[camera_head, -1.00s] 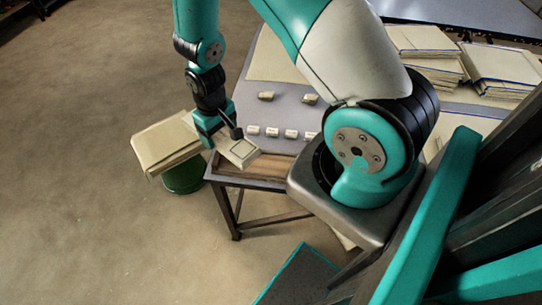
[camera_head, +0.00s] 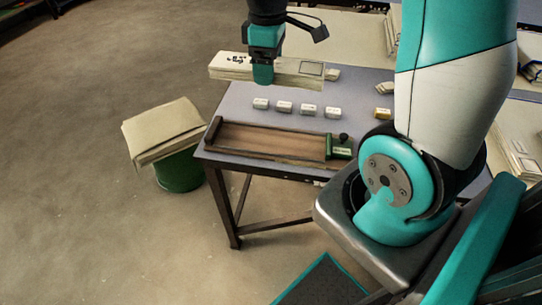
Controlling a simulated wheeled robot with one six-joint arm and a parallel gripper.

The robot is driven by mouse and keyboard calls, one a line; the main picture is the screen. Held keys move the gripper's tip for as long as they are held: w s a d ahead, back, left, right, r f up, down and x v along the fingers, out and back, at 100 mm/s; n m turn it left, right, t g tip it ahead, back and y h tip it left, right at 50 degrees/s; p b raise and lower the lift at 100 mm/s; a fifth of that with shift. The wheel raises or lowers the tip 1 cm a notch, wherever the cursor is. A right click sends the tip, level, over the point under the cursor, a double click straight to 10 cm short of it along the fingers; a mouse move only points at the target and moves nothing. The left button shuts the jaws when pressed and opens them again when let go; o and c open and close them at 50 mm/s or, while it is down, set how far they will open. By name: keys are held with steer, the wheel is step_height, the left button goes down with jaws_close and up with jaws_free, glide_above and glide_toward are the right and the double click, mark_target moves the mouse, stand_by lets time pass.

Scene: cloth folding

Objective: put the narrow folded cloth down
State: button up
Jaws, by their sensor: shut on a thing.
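The narrow folded cloth (camera_head: 300,75) is a long cream strip with dark marks near its left end and a dark square outline near its right end. My gripper (camera_head: 263,76) points down and is shut on it near the middle, with cloth sticking out to both sides. The cloth hangs roughly level over the far left part of the grey table (camera_head: 225,108). The picture does not show clearly how high above the table it is. The gripper's far finger is hidden behind the cloth.
A cream cloth stack (camera_head: 162,128) rests on a green drum (camera_head: 182,171) left of the table.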

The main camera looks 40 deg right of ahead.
mark_target(270, 141)
steer(key=shift+s+f, duration=0.15)
steer(key=shift+f, duration=0.1)
steer(key=shift+s+d+f, duration=0.1)
steer(key=shift+f, duration=0.3)
step_height(270, 141, down, 19)
steer(key=b, duration=0.3)
steer(key=shift+r, duration=0.15)
steer(key=shift+f, duration=0.25)
steer(key=o, duration=0.9)
steer(key=shift+f, duration=0.1)
steer(key=shift+c, duration=0.2)
steer(key=shift+o, duration=0.6)
step_height(270, 141, up, 12)
steer(key=p, duration=0.1)
steer(key=shift+r+p, duration=0.25)
steer(key=shift+p, duration=0.05)
steer(key=s+a+r+y, duration=0.2)
steer(key=s+a+r, duration=0.4)
steer(key=s+a, duration=0.2)
steer(key=s+a+r+y, duration=0.2)
steer(key=s+a+r, duration=0.4)
steer(key=a, duration=0.6)
steer(key=shift+s+a+r, duration=0.3)
steer(key=shift+s+r, duration=0.1)
steer(key=shift+s, duration=0.65)
